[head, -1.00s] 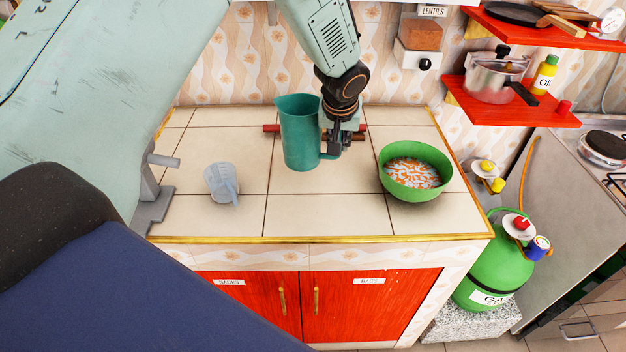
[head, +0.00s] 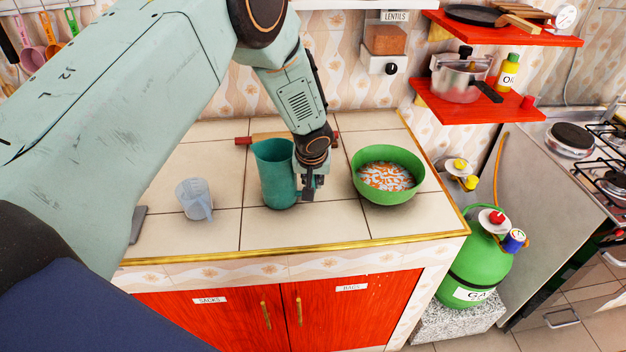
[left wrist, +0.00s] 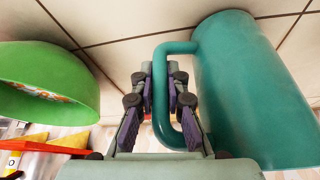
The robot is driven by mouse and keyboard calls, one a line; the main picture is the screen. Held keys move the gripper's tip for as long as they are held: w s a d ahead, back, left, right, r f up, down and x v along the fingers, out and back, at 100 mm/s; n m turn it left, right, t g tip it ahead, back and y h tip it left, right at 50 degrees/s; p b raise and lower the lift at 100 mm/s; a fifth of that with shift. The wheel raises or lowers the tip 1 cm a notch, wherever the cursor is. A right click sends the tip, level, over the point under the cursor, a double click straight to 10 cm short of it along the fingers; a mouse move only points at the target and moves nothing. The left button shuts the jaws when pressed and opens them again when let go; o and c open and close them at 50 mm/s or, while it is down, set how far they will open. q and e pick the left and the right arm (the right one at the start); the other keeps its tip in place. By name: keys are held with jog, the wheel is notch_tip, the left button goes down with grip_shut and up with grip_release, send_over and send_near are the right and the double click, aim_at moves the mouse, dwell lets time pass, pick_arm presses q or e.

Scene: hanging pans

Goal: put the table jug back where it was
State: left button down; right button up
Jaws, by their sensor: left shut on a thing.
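The table jug (head: 274,175) is teal and upright, over the middle of the tiled counter (head: 300,225). Its base is at or very close to the tiles; I cannot tell if it touches. My left gripper (head: 309,194) comes from above and is at the jug's right side, on its handle. In the left wrist view, the fingers (left wrist: 159,72) are shut around the handle of the jug (left wrist: 250,90). My right gripper is not in view.
A green bowl (head: 388,177) with orange-and-white contents stands close to the right of my gripper. A clear measuring cup (head: 196,200) stands to the left. A rolling pin (head: 243,140) lies behind the jug. The counter's front strip is clear.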

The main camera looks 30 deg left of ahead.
pick_arm(q)
jog(key=c, duration=1.8)
grip_release()
jog(key=shift+f, duration=0.1)
jog(key=o, duration=0.4)
jog(key=shift+s+a+r, duration=0.1)
jog(key=shift+s+r, duration=0.15)
jog(key=shift+s, duration=0.05)
jog(key=shift+o, duration=0.2)
jog(key=shift+w+f, duration=0.1)
jog(key=shift+w, duration=0.2)
jog(key=shift+v, duration=6.2)
jog(key=s+d+f+m+g+h, duration=0.2)
jog(key=s+d+f+g, duration=0.15)
jog(key=s+f, duration=1.3)
jog(key=s+f+m, duration=0.1)
jog(key=s+f, duration=0.1)
jog(key=s, duration=0.8)
jog(key=s+f, duration=0.3)
jog(key=s, duration=0.8)
jog(key=shift+s+a+f+m+g, duration=0.2)
jog(key=shift+s+a+m+g, duration=0.05)
jog(key=shift+a+m+g, duration=0.15)
